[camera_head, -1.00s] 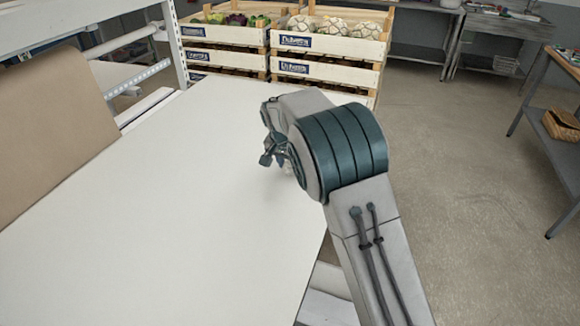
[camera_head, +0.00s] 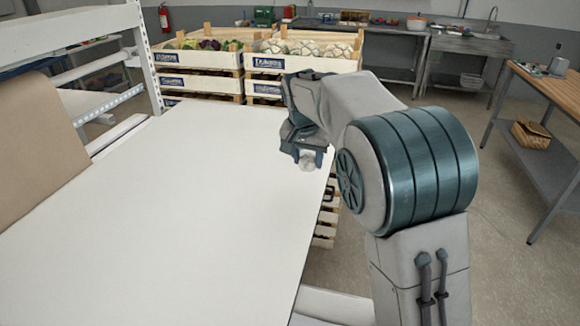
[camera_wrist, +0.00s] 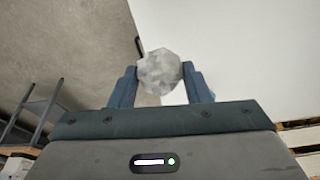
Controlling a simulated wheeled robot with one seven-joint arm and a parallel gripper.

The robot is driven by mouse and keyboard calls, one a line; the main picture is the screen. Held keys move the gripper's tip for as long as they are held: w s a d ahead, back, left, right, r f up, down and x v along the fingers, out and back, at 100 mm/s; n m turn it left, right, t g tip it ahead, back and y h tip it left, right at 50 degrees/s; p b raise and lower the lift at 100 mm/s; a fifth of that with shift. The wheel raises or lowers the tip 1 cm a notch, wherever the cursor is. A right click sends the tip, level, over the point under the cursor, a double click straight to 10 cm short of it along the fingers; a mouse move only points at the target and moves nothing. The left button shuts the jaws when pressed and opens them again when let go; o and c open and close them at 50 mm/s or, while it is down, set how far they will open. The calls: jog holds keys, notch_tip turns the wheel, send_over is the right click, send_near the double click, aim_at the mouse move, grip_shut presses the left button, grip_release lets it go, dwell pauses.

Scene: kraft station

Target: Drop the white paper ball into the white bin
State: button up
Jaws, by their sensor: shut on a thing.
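The white paper ball (camera_wrist: 160,72) is a crumpled, faceted lump held between the two blue-grey fingers of my gripper (camera_wrist: 161,84) in the wrist view. In the head view the ball (camera_head: 307,161) shows small and pale below my gripper (camera_head: 309,156), over the right edge area of the white table (camera_head: 150,215). My gripper is shut on the ball. Whether the ball touches the table is hard to tell. I see no white bin that I can make out in either view.
Wooden crates of vegetables (camera_head: 268,62) stand beyond the table's far end. A roll of brown paper (camera_head: 38,140) and a white frame (camera_head: 75,35) border the left side. A wooden-topped bench (camera_head: 545,85) and a basket (camera_head: 531,134) are at right. The floor between is clear.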

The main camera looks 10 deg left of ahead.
jog(key=shift+s+d+r, duration=0.1)
jog(key=shift+d+r, duration=0.15)
jog(key=shift+d, duration=0.15)
jog(key=s+d+f+n+b, duration=0.1)
jog(key=s+d+f+b, duration=0.1)
jog(key=d+f, duration=0.5)
jog(key=s+d+f+n+b, duration=0.1)
jog(key=d+f, duration=0.3)
jog(key=f, duration=0.7)
jog(key=s+d+f+b, duration=0.2)
jog(key=d+f, duration=0.3)
jog(key=f, duration=0.3)
jog(key=a+f+b, duration=0.2)
jog(key=f+b, duration=1.1)
jog(key=f, duration=0.1)
jog(key=s+a+f+m+b, duration=0.1)
jog(key=a+f+b, duration=0.2)
jog(key=f+b, duration=1.1)
jog(key=a+f+b, duration=0.3)
jog(key=f+b, duration=1)
jog(key=f, duration=0.3)
jog(key=shift+s+f+m+b, duration=0.2)
jog(key=shift+s+m+b, duration=0.1)
jog(key=shift+s+m, duration=0.1)
jog(key=o, duration=1)
